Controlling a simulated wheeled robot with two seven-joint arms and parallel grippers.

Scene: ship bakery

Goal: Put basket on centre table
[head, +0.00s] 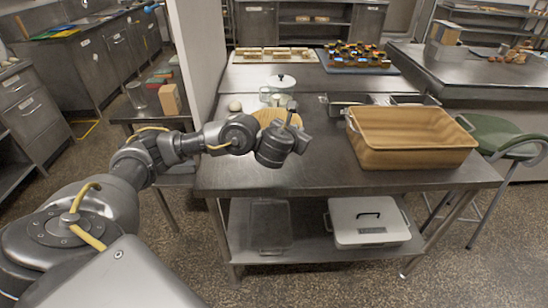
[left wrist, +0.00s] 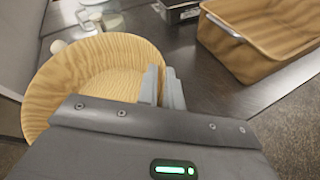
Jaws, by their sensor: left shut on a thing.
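A round, wood-grained basket (head: 268,116) shows behind my left gripper (head: 289,120) in the head view, at the left part of the centre steel table (head: 330,178). In the left wrist view the basket (left wrist: 85,72) is wide and shallow, and its inside looks empty. My left gripper (left wrist: 162,88) is shut on the basket's right rim. My wrist hides part of the basket, and I cannot tell whether its base touches the table. My right gripper is not in view.
A rectangular wood-grained tub (head: 410,158) stands at the table's right. Metal pans (head: 350,100), a glass jar (head: 279,85) and a white ball (head: 235,106) are behind. A white partition (head: 198,60) rises at left. The front middle of the tabletop is clear.

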